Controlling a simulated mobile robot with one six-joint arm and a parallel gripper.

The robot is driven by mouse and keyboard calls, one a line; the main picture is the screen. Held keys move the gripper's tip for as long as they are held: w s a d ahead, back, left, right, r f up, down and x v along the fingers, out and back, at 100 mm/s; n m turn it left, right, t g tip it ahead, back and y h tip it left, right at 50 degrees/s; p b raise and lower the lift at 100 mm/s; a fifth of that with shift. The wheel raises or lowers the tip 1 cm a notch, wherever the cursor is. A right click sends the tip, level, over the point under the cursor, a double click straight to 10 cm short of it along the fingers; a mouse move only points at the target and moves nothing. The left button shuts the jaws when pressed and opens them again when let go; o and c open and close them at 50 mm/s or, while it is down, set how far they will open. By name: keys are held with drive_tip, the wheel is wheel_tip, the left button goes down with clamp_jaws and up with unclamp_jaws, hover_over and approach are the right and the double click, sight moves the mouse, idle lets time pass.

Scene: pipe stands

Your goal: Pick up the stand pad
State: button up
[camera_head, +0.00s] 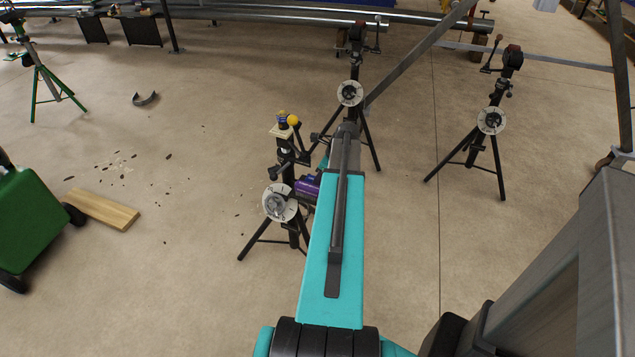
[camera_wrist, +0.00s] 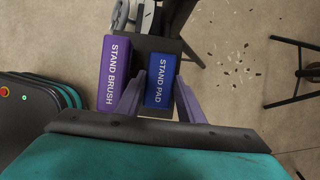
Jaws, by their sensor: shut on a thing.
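The stand pad (camera_wrist: 159,88) is a blue block with white lettering reading STAND PAD. In the wrist view it lies between the two greyish-purple fingers of my gripper (camera_wrist: 160,79), which is shut on it. The purple block marked STAND BRUSH (camera_wrist: 115,70) sits just left of it, outside the left finger. Both are over a dark tray (camera_wrist: 150,44). I cannot tell whether the pad still touches the tray. In the head view my arm hides the gripper and most of the pad; the purple block shows (camera_head: 306,188).
Two more stands are behind (camera_head: 356,65) and right (camera_head: 490,120). A wooden board (camera_head: 104,208) and dark chips lie on the left floor.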

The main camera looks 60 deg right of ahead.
drive_tip(key=shift+r, duration=0.1)
wheel_tip(320, 180, up, 10)
drive_tip(key=shift+r, duration=0.2)
idle(0.6)
idle(0.3)
